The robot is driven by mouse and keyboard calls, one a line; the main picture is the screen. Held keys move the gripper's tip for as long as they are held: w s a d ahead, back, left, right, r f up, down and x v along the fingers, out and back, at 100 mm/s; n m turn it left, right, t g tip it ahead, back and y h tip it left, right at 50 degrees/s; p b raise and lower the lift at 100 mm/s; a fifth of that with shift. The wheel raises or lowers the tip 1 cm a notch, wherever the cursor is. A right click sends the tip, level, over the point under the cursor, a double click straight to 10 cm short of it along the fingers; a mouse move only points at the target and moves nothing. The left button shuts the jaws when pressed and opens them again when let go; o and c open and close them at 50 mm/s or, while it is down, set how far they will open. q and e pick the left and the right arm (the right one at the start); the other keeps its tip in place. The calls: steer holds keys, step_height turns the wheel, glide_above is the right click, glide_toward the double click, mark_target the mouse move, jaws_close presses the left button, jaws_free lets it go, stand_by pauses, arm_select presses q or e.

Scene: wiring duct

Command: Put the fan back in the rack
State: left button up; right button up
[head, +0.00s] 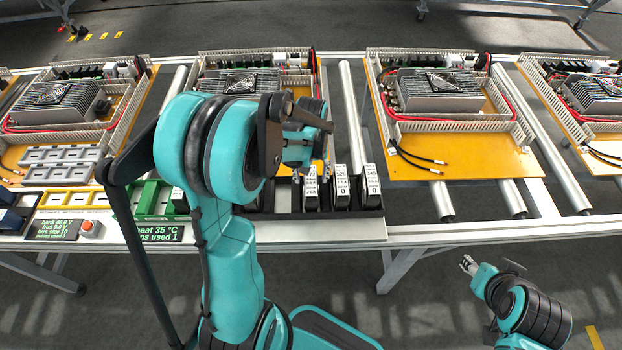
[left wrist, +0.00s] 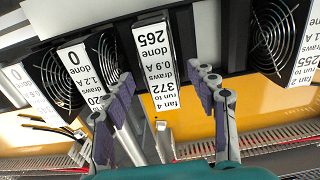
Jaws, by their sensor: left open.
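Fan 4 (left wrist: 153,75), a thin black fan with a white label reading run to 372, done 265, stands in the black rack (head: 262,197). My left gripper (left wrist: 166,84) is open, one finger on each side of fan 4, with gaps showing. In the head view my left gripper (head: 303,168) is over the rack, its fingers mostly hidden by my arm. My right gripper (head: 468,264) is off the table at the lower right, too small to read its jaws.
Two fans (head: 342,187) (head: 373,186) stand to the right in the rack. A fan labelled fan 2 (left wrist: 304,62) is at the wrist view's right. Yellow boards with heatsinks (head: 437,90) lie on the rollers behind. A green display (head: 160,234) and red button (head: 88,229) sit at left.

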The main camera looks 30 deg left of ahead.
arm_select(q)
step_height(320, 180, up, 8)
steer(key=p, duration=0.2)
steer(key=s+d+r+m+t, duration=0.6)
steer(key=s+d+r+t, duration=0.1)
steer(key=s+d, duration=0.3)
steer(key=shift+s+d+r, duration=0.3)
steer(key=shift+s+r, duration=0.15)
steer(key=shift+s, duration=0.1)
